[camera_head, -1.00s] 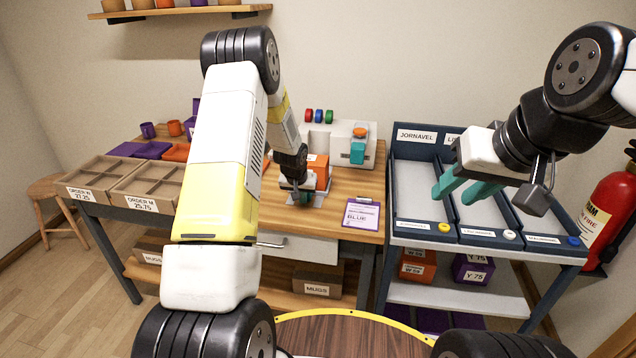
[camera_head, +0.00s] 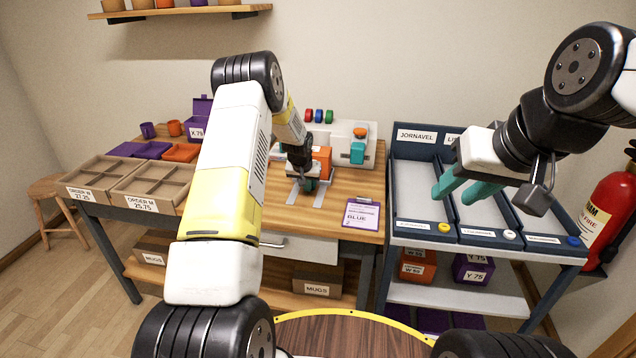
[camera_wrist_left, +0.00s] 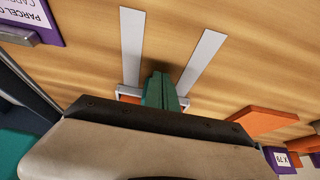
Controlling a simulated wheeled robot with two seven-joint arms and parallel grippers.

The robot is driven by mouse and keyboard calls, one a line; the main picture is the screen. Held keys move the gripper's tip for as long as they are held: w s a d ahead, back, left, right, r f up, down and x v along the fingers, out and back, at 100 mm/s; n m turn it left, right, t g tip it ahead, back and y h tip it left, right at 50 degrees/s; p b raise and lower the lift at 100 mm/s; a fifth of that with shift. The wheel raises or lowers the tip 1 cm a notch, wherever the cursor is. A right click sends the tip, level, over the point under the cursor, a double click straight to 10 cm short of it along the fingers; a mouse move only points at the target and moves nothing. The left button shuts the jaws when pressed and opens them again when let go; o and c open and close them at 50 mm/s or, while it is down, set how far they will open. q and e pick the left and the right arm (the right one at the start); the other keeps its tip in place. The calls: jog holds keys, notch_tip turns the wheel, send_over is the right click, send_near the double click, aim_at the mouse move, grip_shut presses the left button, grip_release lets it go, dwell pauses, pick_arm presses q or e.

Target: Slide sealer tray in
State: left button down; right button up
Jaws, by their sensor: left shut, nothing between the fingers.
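The white sealer (camera_head: 345,130) stands at the back of the wooden table, with a teal block and an orange knob on its right part. The orange tray part (camera_head: 325,158) sits in front of it, at the far end of two pale rails (camera_head: 321,194). My left gripper (camera_head: 306,184) is shut and empty at the near side of the tray. In the left wrist view, its teal fingers (camera_wrist_left: 160,90) are together beside a grey bracket with orange behind; my wrist hides most of the tray. My right gripper (camera_head: 460,192) is open and empty above the trolley.
Divided order trays (camera_head: 150,185) and an orange lid (camera_head: 181,152) are on the left. The trolley (camera_head: 420,238) with long bins stands right. The rails' near ends are clear.

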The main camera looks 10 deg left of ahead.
pick_arm(q)
jog(key=shift+w, duration=2.2)
jog(key=shift+s, duration=1.55)
notch_tip(320, 180, up, 9)
jog(key=shift+r, duration=0.15)
jog(key=s+d+r, duration=0.2)
jog(key=s+r, duration=1.6)
jog(key=r, duration=0.3)
jog(key=s+d+r+h, duration=0.1)
jog(key=s, duration=1.3)
jog(key=s+d+r+t+h, duration=0.1)
jog(key=s+r, duration=0.1)
jog(key=s, duration=1.3)
jog(key=shift+d, duration=0.15)
